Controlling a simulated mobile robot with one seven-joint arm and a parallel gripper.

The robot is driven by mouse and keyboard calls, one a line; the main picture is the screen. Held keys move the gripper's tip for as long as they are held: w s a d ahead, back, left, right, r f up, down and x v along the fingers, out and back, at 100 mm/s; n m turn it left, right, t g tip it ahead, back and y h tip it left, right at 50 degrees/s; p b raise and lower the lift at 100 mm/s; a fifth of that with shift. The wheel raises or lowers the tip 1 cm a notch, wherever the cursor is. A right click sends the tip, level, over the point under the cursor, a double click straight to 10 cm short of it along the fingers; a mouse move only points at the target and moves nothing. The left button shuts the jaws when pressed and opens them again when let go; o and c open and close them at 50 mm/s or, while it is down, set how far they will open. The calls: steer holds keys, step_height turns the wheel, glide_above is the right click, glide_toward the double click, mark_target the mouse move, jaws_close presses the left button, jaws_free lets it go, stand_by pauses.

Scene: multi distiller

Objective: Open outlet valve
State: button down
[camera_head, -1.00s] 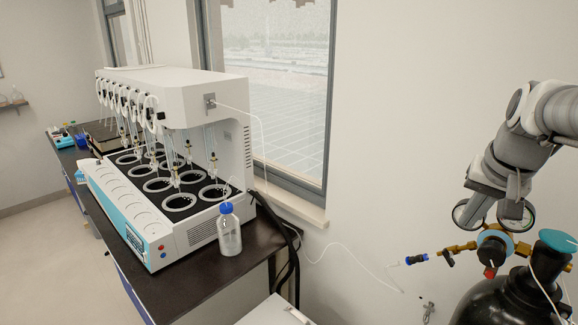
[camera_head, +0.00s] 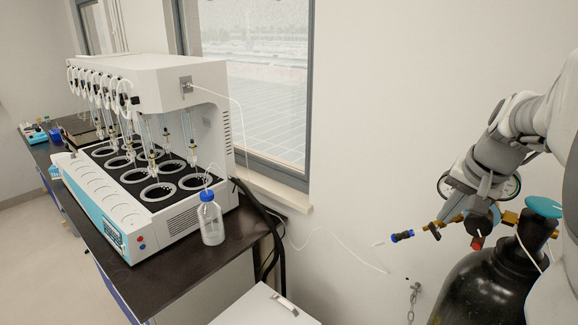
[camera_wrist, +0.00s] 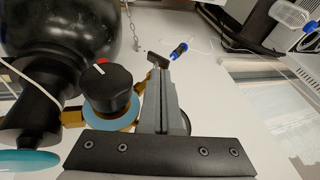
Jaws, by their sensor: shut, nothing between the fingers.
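The outlet valve, a small dark lever (camera_head: 434,230), sits on the brass outlet of the gas regulator, beside a blue hose connector (camera_head: 402,236). In the wrist view the outlet valve (camera_wrist: 157,59) shows just beyond my fingertips, with the blue connector (camera_wrist: 178,51) past it. My gripper (camera_head: 447,212) is shut and empty, pointing down close to the brass outlet. In the wrist view my gripper (camera_wrist: 160,76) covers part of the outlet pipe. I cannot tell whether the fingertips touch the lever.
A black regulator knob (camera_wrist: 107,88) is close beside my fingers. A black gas cylinder (camera_head: 485,285) with a teal handwheel (camera_head: 543,207) stands below right. A pressure gauge (camera_head: 508,187) is behind my gripper. The distiller (camera_head: 150,150) and a bottle (camera_head: 211,222) stand on the bench at left.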

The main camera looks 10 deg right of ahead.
mark_target(435, 230)
steer(key=shift+b+x, duration=0.4)
steer(key=shift+x, duration=0.8)
steer(key=shift+r, duration=0.1)
